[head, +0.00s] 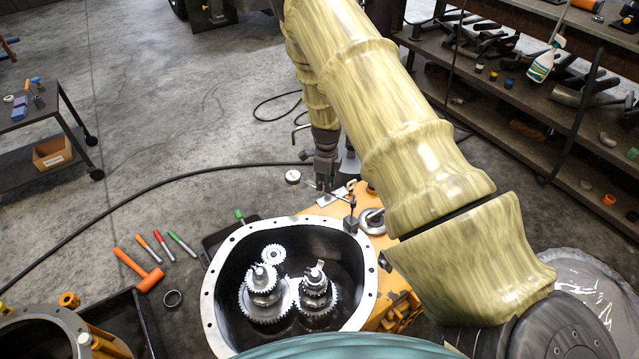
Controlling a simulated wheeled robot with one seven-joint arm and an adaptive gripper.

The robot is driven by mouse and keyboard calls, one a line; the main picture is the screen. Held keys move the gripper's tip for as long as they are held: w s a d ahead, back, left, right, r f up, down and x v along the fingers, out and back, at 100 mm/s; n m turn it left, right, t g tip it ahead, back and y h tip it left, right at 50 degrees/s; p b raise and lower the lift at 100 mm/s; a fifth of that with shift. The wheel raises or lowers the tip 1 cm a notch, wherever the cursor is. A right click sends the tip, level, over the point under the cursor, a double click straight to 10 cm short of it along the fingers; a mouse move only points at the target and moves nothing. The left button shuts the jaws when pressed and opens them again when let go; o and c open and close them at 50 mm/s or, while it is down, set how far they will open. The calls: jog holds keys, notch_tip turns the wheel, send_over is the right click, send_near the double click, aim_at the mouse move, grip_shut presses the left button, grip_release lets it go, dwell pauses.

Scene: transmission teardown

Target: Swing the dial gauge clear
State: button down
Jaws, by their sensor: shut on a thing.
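The dial gauge (292,177) shows in the head view as a small round white face, just beyond the far rim of the open transmission housing (212,287). A thin rod runs right from near it to a dark upright stand (351,222) on the housing's far right edge. My gripper (326,186) points down at this rod, right of the gauge face, and is shut on the gauge assembly. Its fingertips are small and dark, so the exact grip point is unclear. Inside the housing, gears stand on two shafts (263,275) (316,282), with a smaller gear (273,254) behind them.
A second housing (40,335) sits at lower left. A cart (40,125) stands far left, shelves (520,100) at right. Floor beyond the housing is mostly clear, crossed by a cable.

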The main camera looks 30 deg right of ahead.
jog(key=c, duration=1.3)
grip_release()
jog(key=shift+o, duration=0.2)
jog(key=shift+r, duration=0.1)
notch_tip(320, 180, up, 12)
